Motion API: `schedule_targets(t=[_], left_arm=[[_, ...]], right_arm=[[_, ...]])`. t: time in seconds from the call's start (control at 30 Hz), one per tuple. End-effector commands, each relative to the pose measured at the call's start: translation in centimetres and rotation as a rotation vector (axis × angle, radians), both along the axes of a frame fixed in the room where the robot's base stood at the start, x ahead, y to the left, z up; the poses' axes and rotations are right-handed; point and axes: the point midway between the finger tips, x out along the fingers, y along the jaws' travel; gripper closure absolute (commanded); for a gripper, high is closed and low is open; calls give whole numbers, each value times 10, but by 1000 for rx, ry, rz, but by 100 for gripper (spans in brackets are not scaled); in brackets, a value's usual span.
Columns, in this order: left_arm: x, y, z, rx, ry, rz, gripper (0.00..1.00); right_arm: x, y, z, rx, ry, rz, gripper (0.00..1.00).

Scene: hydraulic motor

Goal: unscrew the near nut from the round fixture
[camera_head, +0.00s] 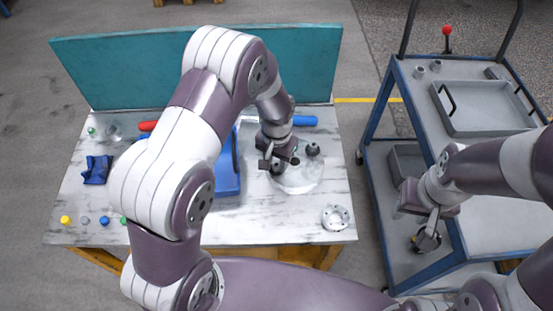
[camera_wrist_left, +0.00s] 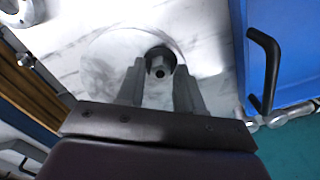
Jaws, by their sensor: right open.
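The round fixture (camera_head: 305,184) is a pale disc on the marble-patterned table; it also shows in the left wrist view (camera_wrist_left: 100,68). A dark nut (camera_head: 277,169) sits at its near left side, partly hidden by my left gripper (camera_head: 280,160). Another dark round part (camera_head: 313,149) stands at its far right side. In the left wrist view the near nut (camera_wrist_left: 160,62) lies between the two fingertips of my left gripper (camera_wrist_left: 160,72), with narrow gaps beside it. My right gripper (camera_head: 427,236) is open and empty beside the cart.
A blue tray (camera_head: 228,180) with a handle lies left of the fixture. A ring flange (camera_head: 336,218) lies at the table's near right. A teal panel (camera_head: 130,70) closes the back. The blue-framed cart (camera_head: 455,150) stands right.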

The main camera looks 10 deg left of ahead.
Motion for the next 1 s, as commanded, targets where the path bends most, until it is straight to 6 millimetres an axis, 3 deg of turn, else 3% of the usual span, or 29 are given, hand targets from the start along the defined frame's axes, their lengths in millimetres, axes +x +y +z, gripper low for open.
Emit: schedule_targets(t=[0.2, 0.4, 0.53, 1.0], left_arm=[[0, 0, 2, 0, 1, -66, 64], [0, 1, 4, 1, 2, -598, 64], [0, 1, 2, 0, 1, -843, 64], [1, 1, 0, 0, 0, -976, 64]], right_arm=[[0, 0, 7, 0, 0, 0, 57], [0, 0, 22, 0, 0, 0, 57], [0, 0, 25, 0, 0, 0, 57], [0, 0, 27, 0, 0, 0, 57]])
